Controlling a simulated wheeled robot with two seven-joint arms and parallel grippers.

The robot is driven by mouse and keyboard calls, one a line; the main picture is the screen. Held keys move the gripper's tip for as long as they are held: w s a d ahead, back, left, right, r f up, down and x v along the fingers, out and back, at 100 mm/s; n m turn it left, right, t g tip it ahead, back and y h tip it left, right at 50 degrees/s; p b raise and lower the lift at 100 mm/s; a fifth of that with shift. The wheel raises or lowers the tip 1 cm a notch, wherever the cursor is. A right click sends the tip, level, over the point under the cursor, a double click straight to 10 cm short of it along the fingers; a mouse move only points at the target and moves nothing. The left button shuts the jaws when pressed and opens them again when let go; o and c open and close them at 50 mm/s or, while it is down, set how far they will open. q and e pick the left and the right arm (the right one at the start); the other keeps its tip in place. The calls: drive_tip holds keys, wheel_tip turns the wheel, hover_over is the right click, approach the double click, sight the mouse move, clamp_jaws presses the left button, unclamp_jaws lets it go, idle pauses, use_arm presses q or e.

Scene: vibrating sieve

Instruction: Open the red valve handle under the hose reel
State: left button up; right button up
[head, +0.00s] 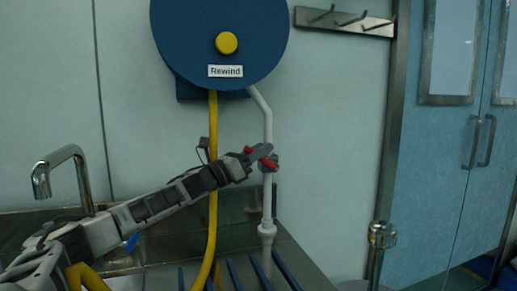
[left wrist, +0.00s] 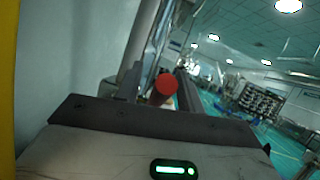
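The blue hose reel (head: 180,30) is on the wall with a yellow hub and a "Rewind" label. Below it, the red valve handle (head: 268,162) sits on a white pipe (head: 267,205). My left gripper (head: 262,152) is at the handle, and red shows on both sides of its fingers. In the left wrist view, the round red end of the handle (left wrist: 165,85) lies between the two fingers of my left gripper (left wrist: 158,88). The fingers stand apart; contact with the handle is not clear. My right gripper is in neither view.
A yellow hose (head: 212,180) hangs from the reel just left of the pipe. A metal faucet (head: 62,160) and a steel sink surface (head: 300,265) lie below. A hook rail (head: 345,22) is on the wall, and blue doors (head: 440,150) stand at right.

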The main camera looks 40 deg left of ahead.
sight(271, 161)
use_arm(q)
drive_tip(key=shift+c, duration=0.4)
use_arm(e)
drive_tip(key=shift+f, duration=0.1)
